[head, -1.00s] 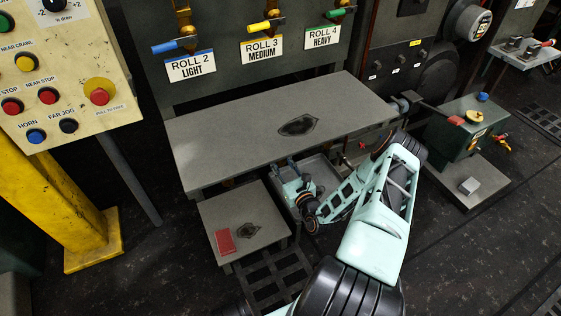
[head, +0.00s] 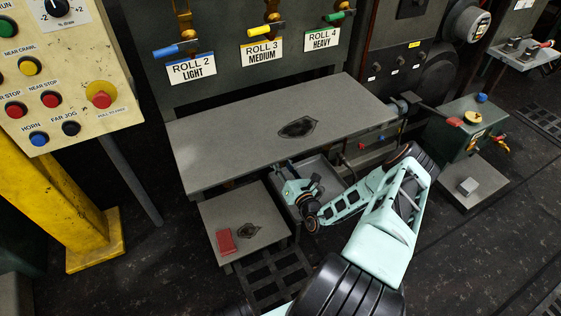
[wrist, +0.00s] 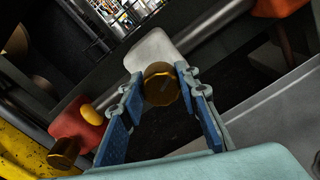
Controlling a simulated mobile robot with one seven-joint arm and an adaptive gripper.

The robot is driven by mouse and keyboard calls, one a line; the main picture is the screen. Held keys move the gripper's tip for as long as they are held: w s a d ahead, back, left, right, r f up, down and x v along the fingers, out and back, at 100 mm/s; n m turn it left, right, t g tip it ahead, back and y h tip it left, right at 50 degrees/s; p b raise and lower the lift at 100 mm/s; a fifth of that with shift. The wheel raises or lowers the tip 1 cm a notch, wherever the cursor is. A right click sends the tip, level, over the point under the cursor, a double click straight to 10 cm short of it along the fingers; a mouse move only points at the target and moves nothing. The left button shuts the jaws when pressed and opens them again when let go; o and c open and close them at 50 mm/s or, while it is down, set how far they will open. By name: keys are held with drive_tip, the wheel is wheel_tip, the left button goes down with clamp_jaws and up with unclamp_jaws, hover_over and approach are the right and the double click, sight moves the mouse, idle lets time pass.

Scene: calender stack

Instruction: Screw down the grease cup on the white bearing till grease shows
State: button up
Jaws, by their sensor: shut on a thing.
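The brass grease cup (wrist: 163,88) is a ribbed round cap in the middle of the wrist view. Behind it is the white bearing (wrist: 150,48), a pale rounded block that the cup appears to sit on. My gripper (wrist: 158,76) has its blue-padded fingers on either side of the cup and is shut on it. I see no grease at the bearing, but the cup and fingers cover part of it. In the head view my gripper (head: 287,178) is low by the front edge of the grey table, and the white bearing is hidden there.
A red bearing (wrist: 75,120) with a yellow top and another brass cup (wrist: 64,153) lies left in the wrist view. The grey table (head: 220,140) overhangs near my arm. A low stand (head: 250,215) carries a red block (head: 224,241). A tray (head: 322,172) sits under the table edge.

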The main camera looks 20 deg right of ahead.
drive_tip(key=shift+m, duration=1)
drive_tip(key=o, duration=1.2)
drive_tip(key=shift+c, duration=0.2)
drive_tip(key=shift+r, duration=0.1)
wheel_tip(320, 180, up, 10)
drive_tip(key=shift+f, duration=0.15)
